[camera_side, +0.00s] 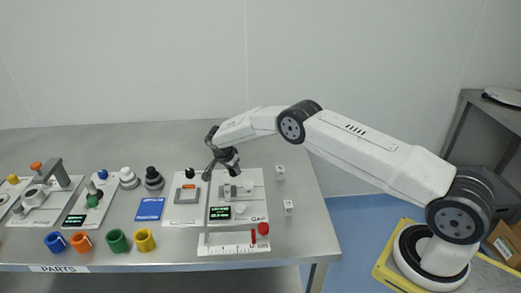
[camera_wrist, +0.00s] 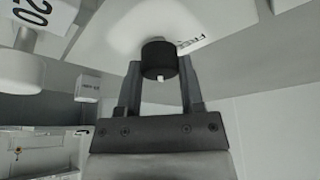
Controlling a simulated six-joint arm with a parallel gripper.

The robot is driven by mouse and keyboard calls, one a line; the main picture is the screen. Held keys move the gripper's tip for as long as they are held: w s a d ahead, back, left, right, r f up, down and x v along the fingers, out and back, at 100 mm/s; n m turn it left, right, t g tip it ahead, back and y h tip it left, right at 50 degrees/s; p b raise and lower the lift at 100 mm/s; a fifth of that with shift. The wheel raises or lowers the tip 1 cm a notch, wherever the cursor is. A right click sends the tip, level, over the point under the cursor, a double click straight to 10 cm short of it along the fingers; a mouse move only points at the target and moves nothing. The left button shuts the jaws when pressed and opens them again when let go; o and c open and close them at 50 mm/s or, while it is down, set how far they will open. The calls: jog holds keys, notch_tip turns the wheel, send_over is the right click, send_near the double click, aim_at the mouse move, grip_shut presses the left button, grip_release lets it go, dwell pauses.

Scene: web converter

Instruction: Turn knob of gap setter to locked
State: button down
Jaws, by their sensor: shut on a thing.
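The gap setter is a white panel (camera_side: 254,184) with a small dark green-text screen, near the right end of the table. In the wrist view its black round knob (camera_wrist: 157,54) sits between my fingers, with a white mark on the side facing my gripper body. The printed word FREE (camera_wrist: 193,44) is just right of the knob. My gripper (camera_wrist: 159,66) is shut on the knob, one finger on each side. In the side view my gripper (camera_side: 222,168) is over the back of the panel and hides the knob. The LOCKED label cannot be made out.
Two small white blocks (camera_side: 279,172) (camera_side: 288,207) stand right of the panel. A ruler strip (camera_side: 225,246) and a red knob (camera_side: 263,229) are in front. Another white panel (camera_side: 185,216) lies close left. Blue, orange, green and yellow rings (camera_side: 144,240) line the front left.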

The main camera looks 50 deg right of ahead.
jog(key=shift+c, duration=1.1)
grip_release()
jog(key=v, duration=0.7)
jog(key=shift+r, duration=0.45)
jog(key=shift+a, duration=0.1)
jog(key=s+a+r+n+y, duration=0.35)
jog(key=s+r+n, duration=0.55)
jog(key=s, duration=0.4)
jog(key=s+a+r+n+t+y, duration=0.1)
jog(key=s+n, duration=0.6)
jog(key=s, duration=1.4)
jog(key=shift+a+r+t, duration=0.4)
jog(key=shift+a+r, duration=0.1)
jog(key=shift+a, duration=0.6)
